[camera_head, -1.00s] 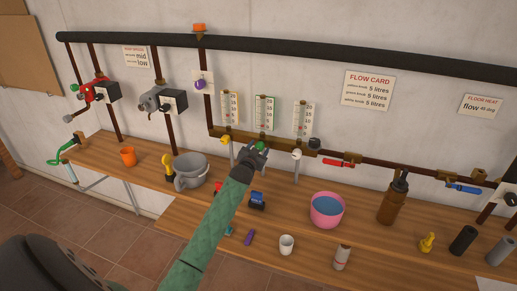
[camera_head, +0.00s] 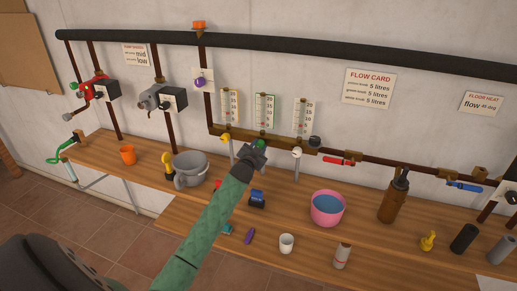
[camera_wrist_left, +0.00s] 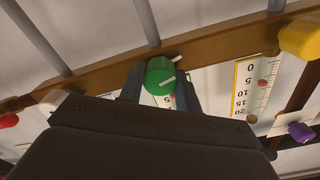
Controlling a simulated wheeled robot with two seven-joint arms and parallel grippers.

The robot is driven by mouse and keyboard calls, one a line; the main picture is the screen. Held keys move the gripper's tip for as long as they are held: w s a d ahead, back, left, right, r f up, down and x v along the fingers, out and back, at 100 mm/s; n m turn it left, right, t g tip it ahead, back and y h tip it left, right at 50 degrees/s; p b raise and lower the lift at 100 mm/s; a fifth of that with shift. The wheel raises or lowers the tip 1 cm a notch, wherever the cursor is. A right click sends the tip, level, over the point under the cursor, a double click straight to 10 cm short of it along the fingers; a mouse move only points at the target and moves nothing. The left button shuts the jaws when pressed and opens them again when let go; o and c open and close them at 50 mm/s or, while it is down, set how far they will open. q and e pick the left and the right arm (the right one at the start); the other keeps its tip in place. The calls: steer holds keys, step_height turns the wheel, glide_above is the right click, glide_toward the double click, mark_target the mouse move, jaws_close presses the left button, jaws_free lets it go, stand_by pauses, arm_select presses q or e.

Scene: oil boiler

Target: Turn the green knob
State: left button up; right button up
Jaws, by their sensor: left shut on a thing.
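The green knob (camera_head: 261,143) sits on the brass manifold under the middle flow gauge (camera_head: 264,111). My left gripper (camera_head: 256,151) reaches up to it from below in the head view. In the left wrist view the green knob (camera_wrist_left: 160,76) is between the two fingers of my left gripper (camera_wrist_left: 160,92), which is shut on it. A white pointer line shows on the knob's face. The yellow knob (camera_head: 225,138) is to its left and the white knob (camera_head: 296,153) to its right in the head view. My right gripper is not in view.
The wooden bench (camera_head: 190,209) runs below the pipes. It holds a grey pot (camera_head: 190,170), a pink bucket of water (camera_head: 327,208), a brown bottle (camera_head: 393,199) and a white cup (camera_head: 287,243). A flow card (camera_head: 368,89) hangs on the wall.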

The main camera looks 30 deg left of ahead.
arm_select(q)
steer(key=shift+m, duration=0.5)
steer(key=shift+m+b, duration=0.3)
steer(key=shift+m, duration=1.7)
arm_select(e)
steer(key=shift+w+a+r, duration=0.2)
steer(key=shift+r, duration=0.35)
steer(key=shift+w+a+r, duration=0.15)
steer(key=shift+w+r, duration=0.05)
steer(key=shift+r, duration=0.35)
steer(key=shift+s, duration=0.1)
